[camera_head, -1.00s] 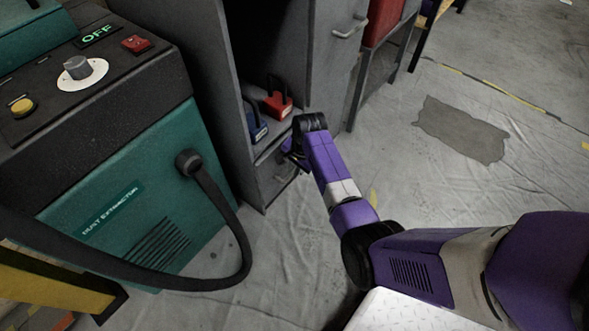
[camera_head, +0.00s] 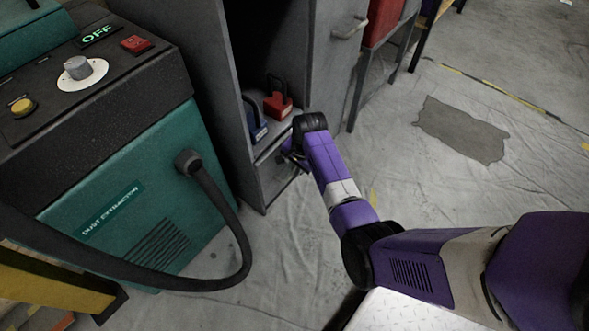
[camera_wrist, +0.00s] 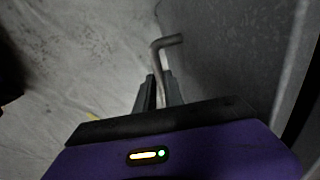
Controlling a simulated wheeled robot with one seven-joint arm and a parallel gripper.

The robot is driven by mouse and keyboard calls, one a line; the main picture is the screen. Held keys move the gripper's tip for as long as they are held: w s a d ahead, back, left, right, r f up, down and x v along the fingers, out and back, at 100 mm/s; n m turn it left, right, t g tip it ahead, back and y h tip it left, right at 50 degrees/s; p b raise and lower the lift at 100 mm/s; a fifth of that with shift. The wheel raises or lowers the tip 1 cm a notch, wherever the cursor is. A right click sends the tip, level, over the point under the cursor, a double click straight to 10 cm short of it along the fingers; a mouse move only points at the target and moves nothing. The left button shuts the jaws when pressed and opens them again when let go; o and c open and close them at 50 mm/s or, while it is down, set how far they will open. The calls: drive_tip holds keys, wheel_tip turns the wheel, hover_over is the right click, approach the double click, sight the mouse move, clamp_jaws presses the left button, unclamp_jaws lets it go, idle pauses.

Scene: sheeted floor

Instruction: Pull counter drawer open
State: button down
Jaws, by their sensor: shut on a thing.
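The grey drawer (camera_head: 277,184) sits low in the grey cabinet, under an open compartment. In the wrist view its front (camera_wrist: 225,50) fills the right side, and a bent metal bar handle (camera_wrist: 166,42) stands out from it. My gripper (camera_wrist: 158,82) has its two fingers close together around the handle's bar. In the head view my gripper (camera_head: 290,148) is at the drawer front, mostly hidden behind my wrist. I cannot see a clear gap between drawer and cabinet.
A red padlock (camera_head: 278,104) and a blue padlock (camera_head: 256,122) stand in the open compartment. The cabinet door (camera_head: 333,60) stands open to the right. A teal dust extractor (camera_head: 130,215) with a black hose is at left. Sheeted floor (camera_head: 285,270) lies clear in front.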

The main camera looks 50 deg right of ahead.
drive_tip(key=shift+s, duration=0.1)
idle(0.4)
drive_tip(key=s+p, duration=1.6)
drive_tip(key=s, duration=1.2)
drive_tip(key=shift+d+p, duration=0.3)
drive_tip(key=shift+d, duration=0.15)
drive_tip(key=c, duration=1.7)
unclamp_jaws()
drive_tip(key=shift+o, duration=1.2)
